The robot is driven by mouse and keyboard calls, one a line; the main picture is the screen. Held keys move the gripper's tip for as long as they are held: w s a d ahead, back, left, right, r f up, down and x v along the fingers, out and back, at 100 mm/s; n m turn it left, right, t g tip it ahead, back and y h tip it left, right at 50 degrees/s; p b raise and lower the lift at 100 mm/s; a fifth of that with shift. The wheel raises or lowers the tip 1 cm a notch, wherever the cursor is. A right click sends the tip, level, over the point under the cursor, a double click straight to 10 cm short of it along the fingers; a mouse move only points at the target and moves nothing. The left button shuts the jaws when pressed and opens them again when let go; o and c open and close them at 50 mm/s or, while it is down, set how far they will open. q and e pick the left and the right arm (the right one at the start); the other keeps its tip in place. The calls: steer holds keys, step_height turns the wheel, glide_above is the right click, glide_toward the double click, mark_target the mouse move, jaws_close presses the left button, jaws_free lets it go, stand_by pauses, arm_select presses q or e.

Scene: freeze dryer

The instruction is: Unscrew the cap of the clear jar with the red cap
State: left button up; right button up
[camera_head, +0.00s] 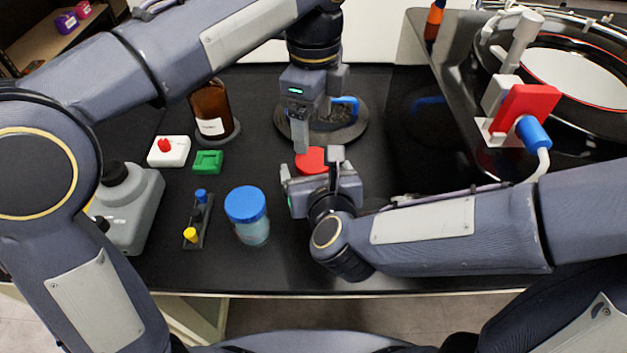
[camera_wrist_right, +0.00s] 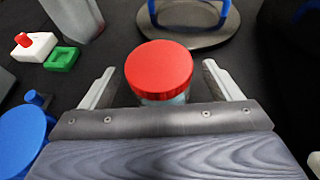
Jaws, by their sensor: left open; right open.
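The clear jar with the red cap (camera_head: 311,160) stands on the black table, mostly hidden behind my right gripper in the head view. In the right wrist view its red cap (camera_wrist_right: 159,69) is on the jar, and a little of the clear body shows below it. My right gripper (camera_wrist_right: 155,88) is open, with one finger on each side of the jar and gaps between them. My left gripper (camera_head: 301,140) is open, pointing down just above and behind the red cap in the head view. Whether it touches the cap cannot be told.
A blue-capped jar (camera_head: 246,215) stands left of my right gripper. A brown bottle (camera_head: 211,110), a green block (camera_head: 208,162), a white box with a red knob (camera_head: 169,151) and a small tube rack (camera_head: 198,225) are further left. A round stand (camera_head: 350,131) is behind. The dryer (camera_head: 580,75) is at right.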

mark_target(313, 159)
steer(key=c, duration=1.4)
arm_select(q)
steer(key=shift+c, duration=1)
arm_select(e)
jaws_close()
arm_select(q)
steer(key=shift+d+f+n, duration=0.1)
steer(key=shift+f+n, duration=0.3)
steer(key=shift+f+n+g, duration=0.2)
steer(key=shift+n+g, duration=0.1)
steer(key=shift+n, duration=0.3)
steer(key=shift+r+n, duration=0.5)
steer(key=shift+n, duration=0.7)
steer(key=shift+f, duration=3.9)
